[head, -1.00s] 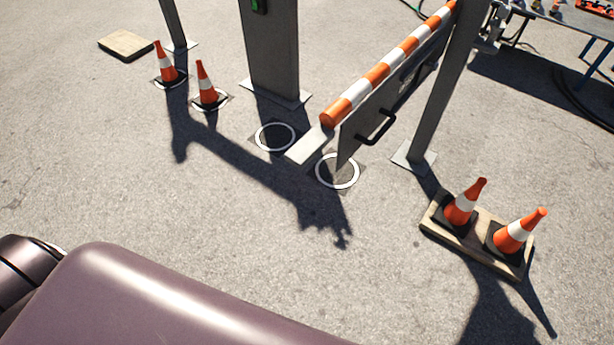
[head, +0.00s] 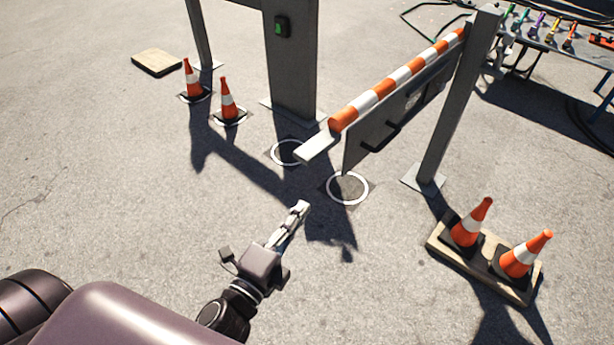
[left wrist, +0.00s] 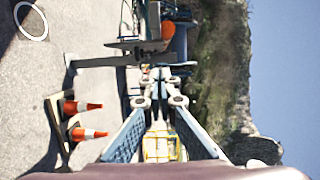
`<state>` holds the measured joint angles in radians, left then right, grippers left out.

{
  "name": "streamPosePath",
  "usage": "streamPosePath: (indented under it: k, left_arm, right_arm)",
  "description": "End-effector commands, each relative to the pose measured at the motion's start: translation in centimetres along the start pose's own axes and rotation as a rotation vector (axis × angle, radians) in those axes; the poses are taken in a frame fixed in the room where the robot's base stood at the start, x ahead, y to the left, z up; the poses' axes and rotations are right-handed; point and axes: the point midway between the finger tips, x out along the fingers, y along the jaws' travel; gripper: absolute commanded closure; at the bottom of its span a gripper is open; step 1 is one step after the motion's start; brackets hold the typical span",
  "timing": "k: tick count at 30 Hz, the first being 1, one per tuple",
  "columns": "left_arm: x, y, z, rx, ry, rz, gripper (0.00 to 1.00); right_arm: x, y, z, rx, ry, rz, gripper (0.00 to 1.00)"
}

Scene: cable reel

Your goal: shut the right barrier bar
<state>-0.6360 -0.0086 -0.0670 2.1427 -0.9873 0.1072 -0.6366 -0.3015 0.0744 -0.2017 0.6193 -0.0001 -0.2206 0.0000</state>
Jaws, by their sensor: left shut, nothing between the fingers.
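The right barrier bar (head: 393,84) is orange and white striped, with a grey panel (head: 400,112) and a black handle (head: 381,136) below it. It reaches from the right post (head: 456,105) toward the front left, swung out from the line of posts. Its free end stands apart from the central post (head: 290,65). My left gripper (head: 301,208) is shut and empty, in front of and below the bar's free end, not touching it. In the left wrist view the bar shows edge-on (left wrist: 152,46) beyond the gripper (left wrist: 162,75). My right gripper is not in view.
Two cones (head: 229,101) stand on white rings at left, and two empty rings (head: 347,188) lie under the bar. A wooden pallet (head: 437,243) with two cones sits at right; a bare one (head: 157,62) lies far left. A table (head: 560,50) with coloured connectors stands back right.

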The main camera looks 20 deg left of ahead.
Motion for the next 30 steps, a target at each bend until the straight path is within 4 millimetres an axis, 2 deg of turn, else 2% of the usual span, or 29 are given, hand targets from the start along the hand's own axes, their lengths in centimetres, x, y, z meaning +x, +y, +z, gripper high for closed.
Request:
streamPosePath:
  k: [5,19,24,30]
  left_arm:
    - [1.9,-0.3,0.0,0.000,0.002,-0.003,1.00]
    - [10.0,-0.3,0.0,-0.003,0.000,-0.001,1.00]
    - [10.5,-0.1,2.5,0.000,0.000,0.002,1.00]
    - [10.8,0.0,3.8,-0.003,0.001,0.001,1.00]
  right_arm:
    - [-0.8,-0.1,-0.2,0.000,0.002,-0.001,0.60]
    - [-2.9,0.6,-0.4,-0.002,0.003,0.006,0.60]
    - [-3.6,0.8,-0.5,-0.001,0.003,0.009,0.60]
    - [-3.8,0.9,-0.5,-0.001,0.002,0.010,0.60]
